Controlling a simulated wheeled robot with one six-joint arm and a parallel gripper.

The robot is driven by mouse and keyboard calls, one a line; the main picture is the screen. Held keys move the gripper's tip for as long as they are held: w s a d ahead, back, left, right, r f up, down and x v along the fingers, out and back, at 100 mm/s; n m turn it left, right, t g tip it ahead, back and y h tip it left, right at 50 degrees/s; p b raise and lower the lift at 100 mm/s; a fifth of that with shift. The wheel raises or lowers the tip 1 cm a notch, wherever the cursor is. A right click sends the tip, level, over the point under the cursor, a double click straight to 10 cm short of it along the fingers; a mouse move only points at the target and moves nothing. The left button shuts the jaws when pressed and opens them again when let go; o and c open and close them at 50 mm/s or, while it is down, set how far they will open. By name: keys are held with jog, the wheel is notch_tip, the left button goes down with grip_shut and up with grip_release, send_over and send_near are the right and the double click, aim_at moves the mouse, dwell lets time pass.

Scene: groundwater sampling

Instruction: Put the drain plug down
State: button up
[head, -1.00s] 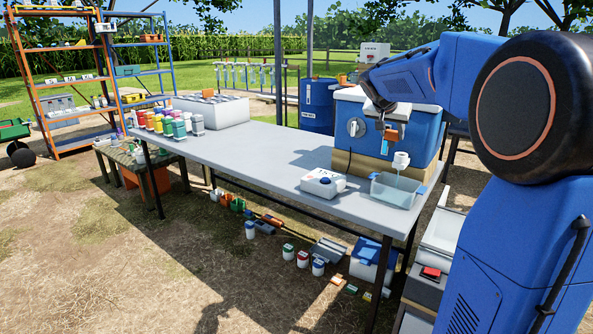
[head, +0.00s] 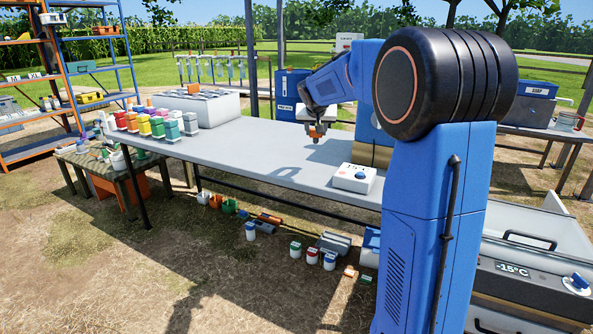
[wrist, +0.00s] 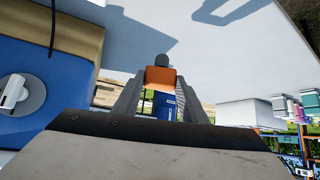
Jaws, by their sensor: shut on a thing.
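My gripper (head: 317,137) is above the grey table (head: 262,160), left of the blue cooler. It is shut on the drain plug (wrist: 160,77), an orange block with a dark grey round end (wrist: 162,60). In the wrist view the plug sits between the two fingers, with its dark end toward the table surface. In the head view only a small orange part of the plug (head: 316,129) shows. A small gap seems to remain between plug and table, but I cannot tell its size.
The blue cooler (wrist: 30,50) stands close beside my gripper; my arm mostly hides it in the head view. Several coloured-capped bottles (head: 158,126) stand at the left end. The table's middle is clear.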

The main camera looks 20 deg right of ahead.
jog(key=shift+w+a+f, duration=0.15)
jog(key=shift+f, duration=1.55)
jog(key=shift+w+a+f, duration=0.1)
jog(key=shift+a+f, duration=0.05)
jog(key=shift+f, duration=1.55)
jog(key=shift+w+a+f, duration=0.15)
jog(key=shift+f, duration=1.55)
jog(key=shift+f, duration=0.6)
jog(key=o, duration=0.9)
jog(key=shift+o, duration=0.2)
jog(key=shift+r, duration=0.5)
jog(key=v, duration=1.2)
